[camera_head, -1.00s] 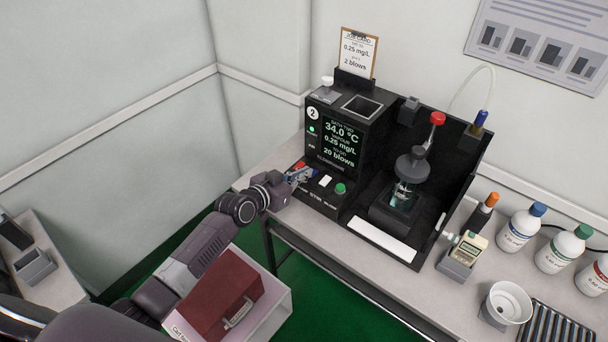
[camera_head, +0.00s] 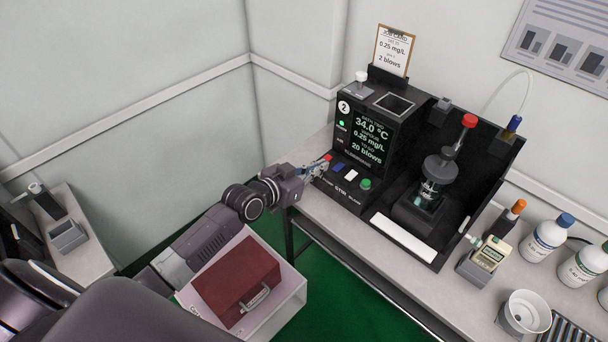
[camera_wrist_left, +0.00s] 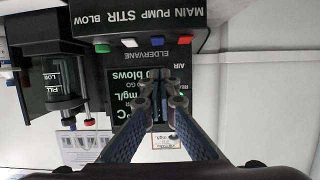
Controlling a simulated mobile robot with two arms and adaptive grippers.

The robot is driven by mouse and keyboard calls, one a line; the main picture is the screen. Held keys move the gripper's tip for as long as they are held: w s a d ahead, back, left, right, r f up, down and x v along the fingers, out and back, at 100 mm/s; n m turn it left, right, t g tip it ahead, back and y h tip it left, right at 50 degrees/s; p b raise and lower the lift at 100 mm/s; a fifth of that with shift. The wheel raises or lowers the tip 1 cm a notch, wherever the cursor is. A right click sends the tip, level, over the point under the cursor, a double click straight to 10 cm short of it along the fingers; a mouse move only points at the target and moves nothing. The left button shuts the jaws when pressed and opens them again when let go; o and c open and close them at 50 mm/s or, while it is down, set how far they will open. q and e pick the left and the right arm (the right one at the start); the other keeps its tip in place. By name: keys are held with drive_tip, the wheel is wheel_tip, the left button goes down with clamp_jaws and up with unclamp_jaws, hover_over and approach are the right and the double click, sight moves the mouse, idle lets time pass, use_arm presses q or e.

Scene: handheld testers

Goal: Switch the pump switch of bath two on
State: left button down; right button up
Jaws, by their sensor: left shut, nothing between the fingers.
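The bath two unit is a black box (camera_head: 391,130) marked 2, with a lit screen reading 34.0 °C and 0.25 mg/L. Its low front panel carries a red (camera_head: 327,157), a blue (camera_head: 338,167), a white (camera_head: 351,175) and a green control (camera_head: 365,184). The blue one is the pump switch by the label order; it also shows in the left wrist view (camera_wrist_left: 157,41). I cannot tell which way it is set. My left gripper (camera_head: 318,167) is shut and empty at the panel's left end, beside the red switch. It also shows in the left wrist view (camera_wrist_left: 165,84). My right gripper is out of view.
A job card (camera_head: 393,50) stands on the unit. To the right are a meter (camera_head: 488,253), bottles (camera_head: 547,236) and a white funnel (camera_head: 524,311) on the bench. A red case (camera_head: 236,283) sits in a pale bin below my left arm.

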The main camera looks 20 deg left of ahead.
use_arm(q)
drive_tip(key=v, duration=0.3)
drive_tip(key=f+v, duration=0.1)
drive_tip(key=v, duration=0.1)
drive_tip(key=shift+s+a+r+b, duration=0.1)
drive_tip(key=shift+s+a+b, duration=0.05)
drive_tip(key=shift+s+b, duration=0.2)
